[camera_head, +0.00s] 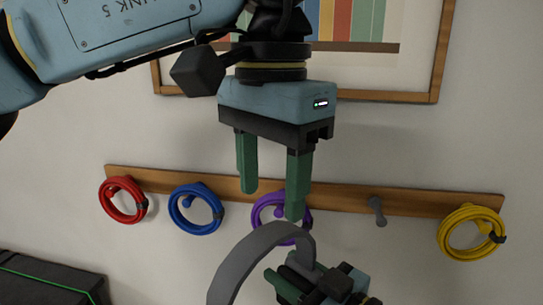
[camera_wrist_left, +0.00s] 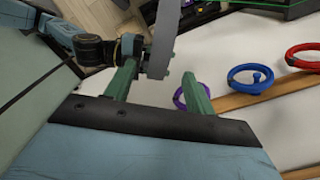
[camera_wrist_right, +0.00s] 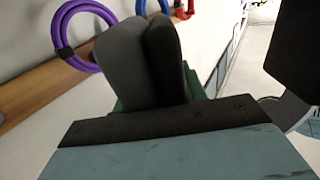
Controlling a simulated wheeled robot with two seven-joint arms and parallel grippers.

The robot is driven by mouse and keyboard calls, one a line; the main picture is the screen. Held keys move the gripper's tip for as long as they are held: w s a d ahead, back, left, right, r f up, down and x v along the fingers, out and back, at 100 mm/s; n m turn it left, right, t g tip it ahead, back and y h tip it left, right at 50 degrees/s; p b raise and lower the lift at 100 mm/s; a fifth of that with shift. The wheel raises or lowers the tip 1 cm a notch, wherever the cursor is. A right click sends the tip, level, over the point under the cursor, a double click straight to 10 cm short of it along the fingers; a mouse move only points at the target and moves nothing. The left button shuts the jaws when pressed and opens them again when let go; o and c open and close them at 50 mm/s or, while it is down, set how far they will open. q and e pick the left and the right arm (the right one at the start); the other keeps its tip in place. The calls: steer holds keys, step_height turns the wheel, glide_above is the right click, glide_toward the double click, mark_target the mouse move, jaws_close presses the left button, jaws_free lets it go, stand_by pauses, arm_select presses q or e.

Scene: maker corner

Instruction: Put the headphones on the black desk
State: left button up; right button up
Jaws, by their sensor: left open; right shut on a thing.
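The headphones show as a grey curved headband (camera_head: 245,258) at the bottom centre of the head view. In the right wrist view a dark grey ear cup (camera_wrist_right: 135,65) sits between the fingers. My right gripper (camera_head: 288,282) is shut on the headphones, low in the head view. My left gripper (camera_head: 272,204) is open and empty, pointing down just above the headband. The left wrist view shows the headband (camera_wrist_left: 162,40) beyond and between the open fingers, with no clear contact. A black, green-lined surface (camera_head: 50,288) shows at lower left; I cannot tell whether it is the desk.
A wooden rail (camera_head: 345,199) on the wall carries red (camera_head: 123,200), blue (camera_head: 196,209), purple (camera_head: 268,212) and yellow (camera_head: 471,232) cable coils. One grey peg (camera_head: 377,210) is bare. A framed picture (camera_head: 432,75) hangs above.

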mark_target(271, 233)
arm_select(q)
step_height(271, 233, down, 9)
steer(key=shift+f, duration=0.1)
stand_by(0.4)
jaws_close()
arm_select(e)
steer(key=o, duration=1.2)
steer(key=shift+r, duration=0.1)
